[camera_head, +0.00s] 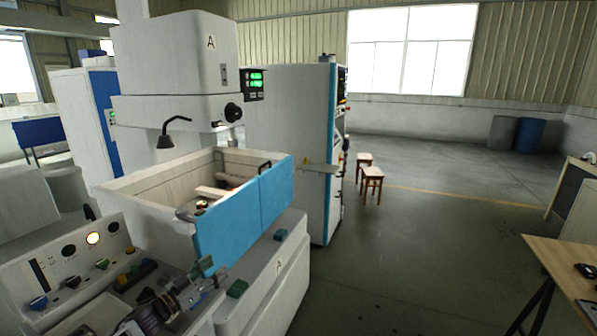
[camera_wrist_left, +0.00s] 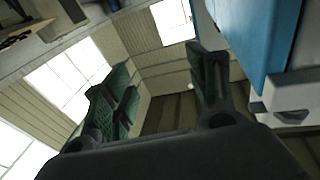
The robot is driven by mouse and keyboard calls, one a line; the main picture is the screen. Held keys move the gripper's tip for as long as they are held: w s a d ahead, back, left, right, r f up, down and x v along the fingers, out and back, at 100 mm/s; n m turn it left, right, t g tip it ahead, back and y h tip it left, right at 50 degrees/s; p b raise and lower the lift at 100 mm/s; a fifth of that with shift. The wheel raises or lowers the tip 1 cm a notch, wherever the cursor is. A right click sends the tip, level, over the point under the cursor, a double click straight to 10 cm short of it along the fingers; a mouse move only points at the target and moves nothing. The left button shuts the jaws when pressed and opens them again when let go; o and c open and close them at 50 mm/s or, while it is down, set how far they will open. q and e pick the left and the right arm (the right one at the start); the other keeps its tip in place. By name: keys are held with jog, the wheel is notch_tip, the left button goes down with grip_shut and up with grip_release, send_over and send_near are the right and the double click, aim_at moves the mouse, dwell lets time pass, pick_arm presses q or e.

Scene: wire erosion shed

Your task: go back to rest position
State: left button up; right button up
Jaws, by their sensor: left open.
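My left gripper (camera_head: 210,271) is at the lower left of the head view, in front of the blue-doored tank and right of the control panel. In the left wrist view its two green-padded fingers (camera_wrist_left: 163,85) stand apart with nothing between them. My right gripper is in neither view. The machine marked A (camera_head: 175,50) stands behind the left gripper, with its blue tank door (camera_head: 245,210) facing forward.
The control panel (camera_head: 75,262) with knobs and a lit button is close by the left arm. Two dark green pieces (camera_head: 237,288) rest on the machine's ledge. A wooden table (camera_head: 562,262) stands at right. Stools (camera_head: 372,176) stand beyond; the central floor is clear.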

pick_arm(q)
jog(key=s+d+f+n+g+y, duration=0.2)
jog(key=s+d+f+n+y, duration=0.35)
jog(key=s+f+y, duration=0.45)
jog(key=s+f+g, duration=0.2)
jog(key=s+g, duration=0.8)
jog(key=s, duration=1.7)
notch_tip(320, 180, down, 33)
jog(key=s+g, duration=0.1)
jog(key=s, duration=0.2)
jog(key=s+a+f, duration=0.2)
jog(key=s+f, duration=0.8)
jog(key=s, duration=0.1)
jog(key=s+a+f+g, duration=0.1)
jog(key=s+a+f, duration=0.1)
jog(key=s+f, duration=0.9)
jog(key=shift+a+g+y+b, duration=0.25)
jog(key=shift+g+y+b, duration=0.05)
jog(key=shift+y+b, duration=0.15)
